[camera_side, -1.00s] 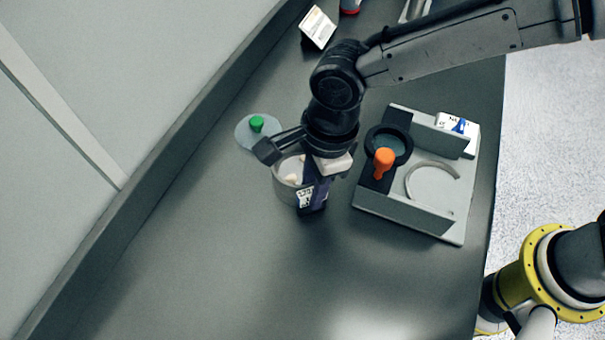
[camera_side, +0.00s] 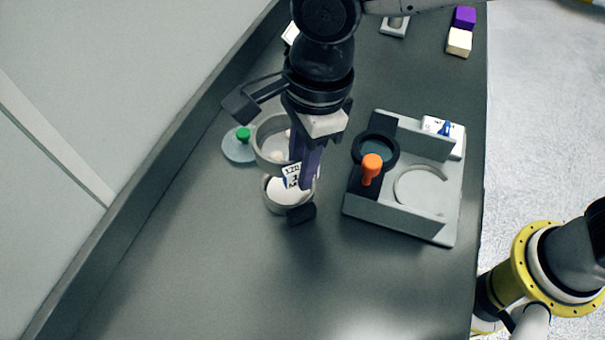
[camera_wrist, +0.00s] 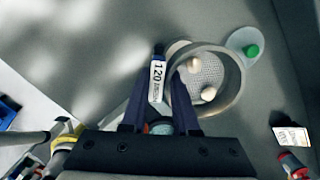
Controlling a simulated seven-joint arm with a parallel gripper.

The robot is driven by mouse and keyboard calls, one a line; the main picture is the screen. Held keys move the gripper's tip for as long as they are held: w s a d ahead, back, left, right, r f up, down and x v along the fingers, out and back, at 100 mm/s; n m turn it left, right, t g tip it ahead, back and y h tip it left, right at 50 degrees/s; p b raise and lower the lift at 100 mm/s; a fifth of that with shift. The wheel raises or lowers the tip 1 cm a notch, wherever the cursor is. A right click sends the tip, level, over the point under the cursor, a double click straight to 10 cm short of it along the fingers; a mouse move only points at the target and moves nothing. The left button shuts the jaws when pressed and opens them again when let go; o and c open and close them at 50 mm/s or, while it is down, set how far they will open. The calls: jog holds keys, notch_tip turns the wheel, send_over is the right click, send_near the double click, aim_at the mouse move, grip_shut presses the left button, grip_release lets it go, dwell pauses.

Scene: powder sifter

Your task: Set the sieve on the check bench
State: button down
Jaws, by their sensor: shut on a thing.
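The sieve (camera_side: 259,134) is a grey ring with a "120" label tab, lifted in my gripper (camera_side: 305,182) in the side view. The wrist view shows the sieve (camera_wrist: 236,82) from above, with its mesh and pale balls inside. My gripper (camera_wrist: 160,95) is shut on the tab side. A round pan (camera_side: 277,207) with a white inside stands below and in front of the sieve, partly hidden by the tab and fingers. The check bench appears to be the grey fixture (camera_side: 400,222) on the right, with a ring-shaped seat (camera_side: 398,190), which is empty.
A black-ringed lens (camera_side: 375,149) with an orange knob (camera_side: 371,168) stands at the fixture's left. A clear lid with a green knob (camera_side: 243,134) lies left of the sieve. The counter's front is clear.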

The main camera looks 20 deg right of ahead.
jog(key=shift+w+a+r, duration=0.1)
jog(key=shift+w+r, duration=0.15)
jog(key=shift+w, duration=0.15)
jog(key=w+d+f+m, duration=0.1)
jog(key=w+d+f, duration=0.1)
jog(key=w, duration=0.1)
jog(key=w+d+f+m, duration=0.2)
jog(key=w+d, duration=0.1)
jog(key=w+d+f+m, duration=0.1)
jog(key=w+d+f, duration=0.2)
jog(key=shift+w+d+f, duration=0.1)
jog(key=shift+w+d, duration=0.15)
jog(key=shift+w, duration=0.15)
jog(key=shift+f, duration=2.3)
jog(key=shift+f, duration=0.15)
jog(key=c, duration=0.7)
grip_release()
jog(key=shift+o, duration=0.2)
